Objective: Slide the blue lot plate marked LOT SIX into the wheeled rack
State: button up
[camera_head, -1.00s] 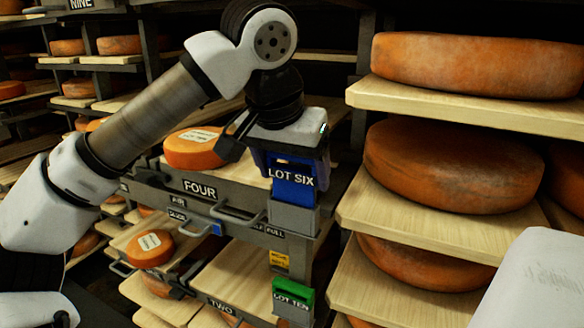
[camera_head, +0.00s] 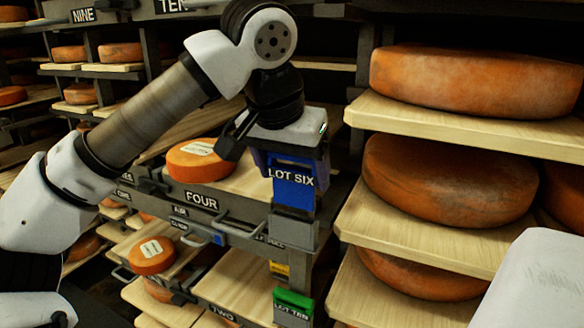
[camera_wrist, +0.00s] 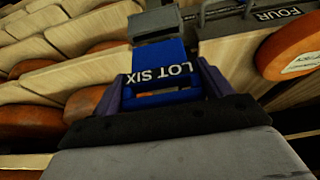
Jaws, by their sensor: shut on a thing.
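The blue lot plate marked LOT SIX (camera_head: 293,186) is upright between the fingers of my gripper (camera_head: 290,160). In the wrist view the plate (camera_wrist: 160,72) shows between two purple fingers, its lettering upside down. Its lower end is at a grey holder (camera_head: 290,233) on the front corner post of the rack (camera_head: 235,235). I cannot tell whether the plate's end is inside the holder or just above it. The holder also shows beyond the plate in the wrist view (camera_wrist: 160,22). The rack's wheels are not in view.
A green LOT TEN plate (camera_head: 293,304) sits in a lower holder, with a yellow tag (camera_head: 279,269) above it. Shelves with large cheese wheels (camera_head: 448,180) stand close on the right. A labelled cheese (camera_head: 198,160) lies on the board behind the FOUR label.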

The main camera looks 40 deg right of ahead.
jog(key=shift+r, duration=0.3)
jog(key=shift+r, duration=1.45)
